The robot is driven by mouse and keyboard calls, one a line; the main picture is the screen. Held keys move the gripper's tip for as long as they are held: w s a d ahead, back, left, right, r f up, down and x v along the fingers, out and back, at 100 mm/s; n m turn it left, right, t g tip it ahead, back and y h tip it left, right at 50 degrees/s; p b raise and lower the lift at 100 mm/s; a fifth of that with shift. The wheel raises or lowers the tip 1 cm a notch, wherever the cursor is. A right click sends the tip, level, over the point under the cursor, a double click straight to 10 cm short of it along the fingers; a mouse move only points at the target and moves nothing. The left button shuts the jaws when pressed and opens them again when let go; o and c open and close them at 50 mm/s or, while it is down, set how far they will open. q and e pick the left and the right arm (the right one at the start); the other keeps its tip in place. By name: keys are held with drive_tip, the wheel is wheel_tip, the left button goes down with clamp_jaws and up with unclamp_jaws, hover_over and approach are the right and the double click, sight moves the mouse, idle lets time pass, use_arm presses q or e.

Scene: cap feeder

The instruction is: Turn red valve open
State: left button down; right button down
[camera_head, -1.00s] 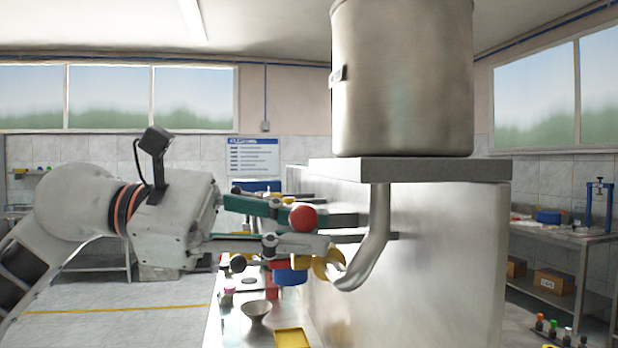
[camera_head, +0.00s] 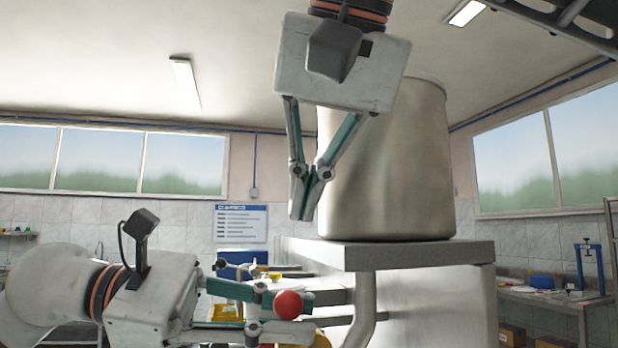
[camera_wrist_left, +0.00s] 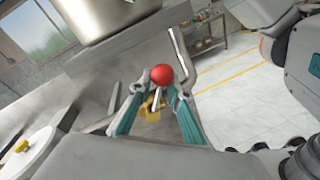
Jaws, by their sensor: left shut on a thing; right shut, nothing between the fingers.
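The red valve shows as a red ball knob (camera_head: 289,304) at the left gripper's fingers, below the steel tank. It also shows in the left wrist view (camera_wrist_left: 161,75), above a pale lever and a yellow part (camera_wrist_left: 152,106). My left gripper (camera_head: 308,317) is shut on the red valve's handle, its fingers on either side of it in the left wrist view (camera_wrist_left: 162,90). The exact contact is partly hidden by the fingers. My right gripper (camera_head: 304,208) points down in front of the tank's left side, shut and empty, well above the knob.
The large steel tank (camera_head: 395,165) stands on a thick steel shelf (camera_head: 400,254). A bent steel pipe (camera_head: 362,310) runs down from the shelf beside the left gripper. A side table with a blue press (camera_head: 590,265) is at the far right.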

sight(294, 292)
use_arm(q)
drive_tip(key=shift+r, duration=0.1)
drive_tip(key=shift+s, duration=0.1)
use_arm(e)
drive_tip(key=f, duration=0.2)
drive_tip(key=w+f, duration=0.1)
drive_tip(key=f, duration=0.1)
drive_tip(key=a+f, duration=0.1)
drive_tip(key=f, duration=0.1)
drive_tip(key=shift+w+a+f, duration=0.1)
drive_tip(key=shift+w+f, duration=0.05)
drive_tip(key=shift+w, duration=0.05)
drive_tip(key=shift+s+f, duration=0.2)
drive_tip(key=shift+f, duration=0.2)
